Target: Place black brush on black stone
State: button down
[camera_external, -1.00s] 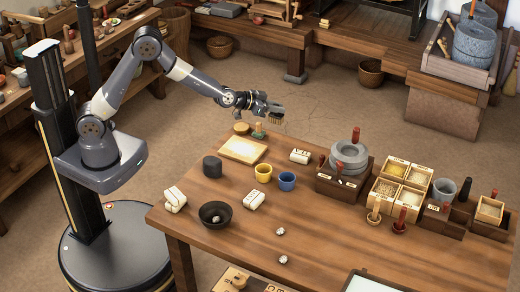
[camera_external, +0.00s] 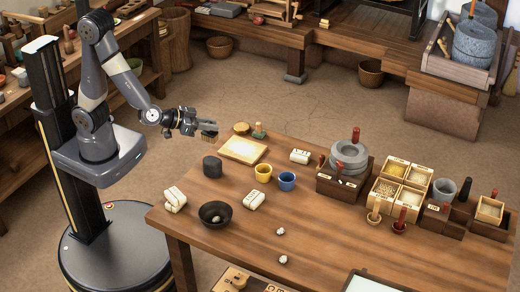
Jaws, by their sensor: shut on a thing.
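My gripper (camera_external: 204,125) is shut on a small brush (camera_external: 210,134) with a dark back and tan bristles underneath. The gripper holds it in the air near the table's back left edge, above and behind the black stone in the picture. The black stone (camera_external: 212,168) is a short, dark, upright cylinder near the left end of the wooden table (camera_external: 330,235). Its top looks bare, and the brush is apart from it. The fingers partly hide the brush.
Right of the stone lies a pale wooden board (camera_external: 243,150). Yellow (camera_external: 263,172) and blue (camera_external: 287,181) cups stand farther right. A dark bowl (camera_external: 215,214) and white bundles (camera_external: 174,199) are in front. A stone quern (camera_external: 348,158) and grain boxes (camera_external: 400,185) fill the right side.

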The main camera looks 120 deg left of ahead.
notch_tip(320, 180, down, 8)
jog(key=shift+f+b, duration=0.15)
jog(key=shift+b, duration=0.8)
jog(key=shift+f, duration=0.15)
jog(key=c, duration=1.3)
grip_release()
jog(key=shift+r, duration=0.25)
jog(key=p+v, duration=0.1)
jog(key=v, duration=1.1)
jog(key=shift+p, duration=0.35)
